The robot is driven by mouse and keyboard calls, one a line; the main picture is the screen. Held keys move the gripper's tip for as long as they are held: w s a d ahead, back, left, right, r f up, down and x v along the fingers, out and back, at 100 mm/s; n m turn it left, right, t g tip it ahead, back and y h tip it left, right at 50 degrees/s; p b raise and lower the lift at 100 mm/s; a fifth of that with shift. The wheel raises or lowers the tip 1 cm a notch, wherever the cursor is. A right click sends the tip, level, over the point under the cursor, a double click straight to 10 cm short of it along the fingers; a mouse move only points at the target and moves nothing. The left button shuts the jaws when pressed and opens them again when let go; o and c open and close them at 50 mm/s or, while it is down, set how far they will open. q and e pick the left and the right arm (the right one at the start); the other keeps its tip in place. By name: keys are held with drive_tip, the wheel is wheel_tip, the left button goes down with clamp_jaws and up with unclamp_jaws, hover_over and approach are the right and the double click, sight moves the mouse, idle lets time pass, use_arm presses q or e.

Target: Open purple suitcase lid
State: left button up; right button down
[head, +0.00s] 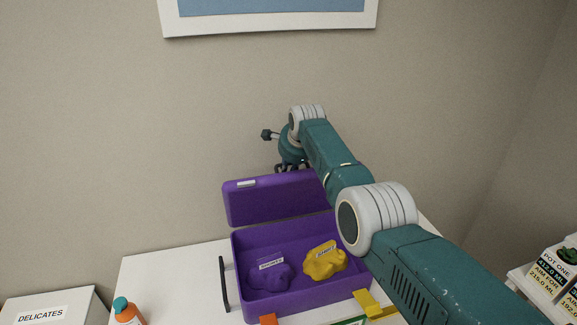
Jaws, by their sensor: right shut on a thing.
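The purple suitcase (240,258) stands on the white table, and its inside is in view. Its purple lid (270,203) stands raised at the back, with a small pale patch near its upper left corner. My right gripper (291,167) is at the lid's upper edge, shut on the lid; its fingertips are partly hidden. Inside the suitcase lie a purple cloth-like bundle (266,276) and a yellow one (325,263), each with a label. My left gripper is not in view.
A black handle (224,284) is at the suitcase's left side. An orange bottle (128,314) with a teal cap stands at the table's front left. A white box marked DELICATES (45,312) is farther left. Labelled pots (555,270) stand at the right. My right arm covers the suitcase's right side.

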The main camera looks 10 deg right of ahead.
drive_tip(key=shift+w+d+r, duration=0.1)
drive_tip(key=shift+r, duration=0.1)
drive_tip(key=c, duration=1.7)
unclamp_jaws()
drive_tip(key=shift+s+r, duration=0.2)
drive_tip(key=v, duration=1.1)
drive_tip(key=shift+s+r, duration=0.2)
drive_tip(key=shift+s, duration=0.05)
